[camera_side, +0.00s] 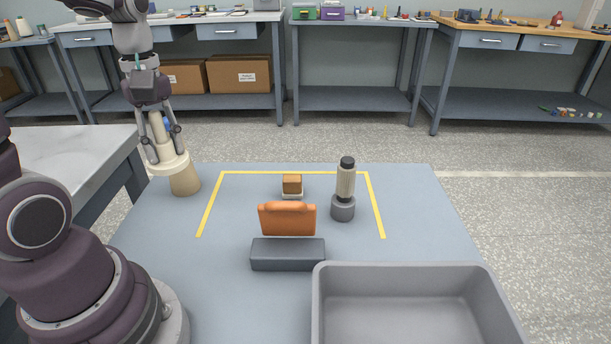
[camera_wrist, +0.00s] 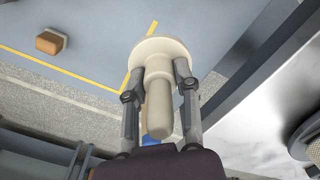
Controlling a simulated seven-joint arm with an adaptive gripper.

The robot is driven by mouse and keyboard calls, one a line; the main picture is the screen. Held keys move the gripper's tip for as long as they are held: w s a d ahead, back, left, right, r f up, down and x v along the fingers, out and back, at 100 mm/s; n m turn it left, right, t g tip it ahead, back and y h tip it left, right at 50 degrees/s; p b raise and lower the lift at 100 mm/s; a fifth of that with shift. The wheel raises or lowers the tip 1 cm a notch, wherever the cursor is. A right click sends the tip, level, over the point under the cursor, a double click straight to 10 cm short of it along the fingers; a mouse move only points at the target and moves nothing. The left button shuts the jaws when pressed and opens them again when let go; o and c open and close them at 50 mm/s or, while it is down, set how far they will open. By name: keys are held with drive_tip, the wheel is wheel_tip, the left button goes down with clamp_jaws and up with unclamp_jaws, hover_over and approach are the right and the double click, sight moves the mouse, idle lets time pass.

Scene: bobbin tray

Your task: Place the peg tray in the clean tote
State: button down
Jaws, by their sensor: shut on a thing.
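The peg tray (camera_side: 171,164) is a cream disc with an upright peg, at the left of the blue-grey work surface. It also shows in the wrist view (camera_wrist: 158,90), with the peg pointing back toward my wrist. My gripper (camera_side: 160,145) is shut on the peg, one finger on each side. Below the disc a tan round stand (camera_side: 185,182) shows; I cannot tell whether the disc touches it. The grey tote (camera_side: 335,290) is at the bottom right, its visible inside empty and its near part cut off by the frame.
Yellow tape (camera_side: 290,173) marks the surface. Within it stand a brown block (camera_side: 292,184), a ribbed black-capped cylinder (camera_side: 345,182) and an orange panel (camera_side: 287,220). A dark grey block (camera_side: 287,255) sits in front of the panel. A pale table (camera_side: 75,150) stands at left.

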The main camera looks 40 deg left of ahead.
drive_tip(key=w+d+m, duration=0.3)
drive_tip(key=w+d, duration=0.1)
drive_tip(key=d, duration=0.1)
drive_tip(key=w+d+m, duration=0.3)
drive_tip(key=d, duration=0.1)
drive_tip(key=w+d+m, duration=0.3)
drive_tip(key=w+d, duration=0.1)
drive_tip(key=d, duration=0.1)
drive_tip(key=shift+w+d+r, duration=0.3)
drive_tip(key=shift+w+r, duration=0.05)
drive_tip(key=shift+r, duration=0.05)
drive_tip(key=d+m, duration=0.4)
drive_tip(key=d, duration=0.5)
drive_tip(key=m, duration=0.5)
hover_over(388, 337)
drive_tip(key=s, duration=0.1)
drive_tip(key=f, duration=1.6)
drive_tip(key=shift+s+d+f, duration=0.2)
drive_tip(key=shift+s, duration=0.15)
drive_tip(key=shift+f, duration=0.1)
drive_tip(key=c, duration=0.8)
unclamp_jaws()
